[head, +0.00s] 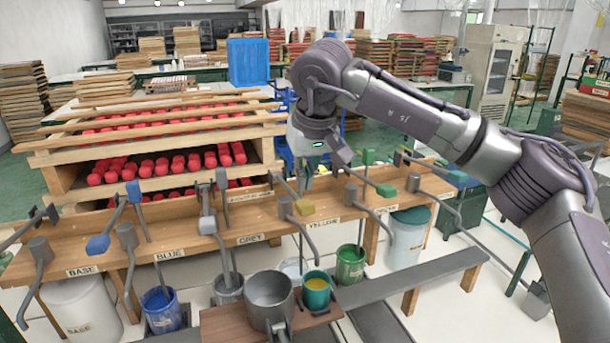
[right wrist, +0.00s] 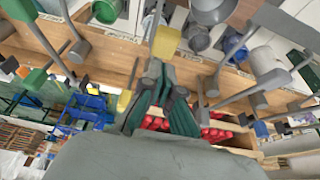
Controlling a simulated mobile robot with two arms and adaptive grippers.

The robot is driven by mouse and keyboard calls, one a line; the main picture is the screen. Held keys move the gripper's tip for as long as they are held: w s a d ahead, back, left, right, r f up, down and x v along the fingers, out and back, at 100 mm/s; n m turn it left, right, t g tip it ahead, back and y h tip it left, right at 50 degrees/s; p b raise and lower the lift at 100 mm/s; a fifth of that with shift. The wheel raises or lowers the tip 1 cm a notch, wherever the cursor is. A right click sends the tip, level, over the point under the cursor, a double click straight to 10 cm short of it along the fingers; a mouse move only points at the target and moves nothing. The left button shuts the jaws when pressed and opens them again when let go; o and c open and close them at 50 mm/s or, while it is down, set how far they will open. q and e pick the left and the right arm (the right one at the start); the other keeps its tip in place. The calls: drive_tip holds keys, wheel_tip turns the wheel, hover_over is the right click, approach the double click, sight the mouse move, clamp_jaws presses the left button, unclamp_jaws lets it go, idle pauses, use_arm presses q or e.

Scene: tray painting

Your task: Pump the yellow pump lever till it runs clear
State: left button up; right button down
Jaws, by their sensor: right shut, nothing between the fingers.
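The yellow pump lever (head: 304,206) is on the wooden bench behind the YELLOW label, its yellow end block tilted toward the front. In the right wrist view a yellow block (right wrist: 166,42) lies just beyond my fingertips. My right gripper (head: 307,187) is just above and behind the front block in the head view; its shut, empty fingers also show in the right wrist view (right wrist: 160,82). I cannot tell whether they touch the lever. A teal cup holding yellow paint (head: 317,284) stands under the yellow pump's bent spout. My left gripper is out of view.
Green levers (head: 385,190) stand right of the yellow one; grey (head: 207,225) and blue (head: 97,245) levers stand left. A grey metal pot (head: 268,296) stands left of the teal cup on a brown board. A green bucket (head: 350,266) is behind the cup.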

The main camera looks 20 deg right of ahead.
drive_tip(key=shift+f+b, duration=0.35)
drive_tip(key=shift+f, duration=0.45)
drive_tip(key=shift+f+b, duration=2.65)
drive_tip(key=shift+f, duration=1.9)
wheel_tip(320, 180, up, 11)
drive_tip(key=p, duration=0.9)
drive_tip(key=shift+r, duration=0.2)
drive_tip(key=shift+f, duration=0.1)
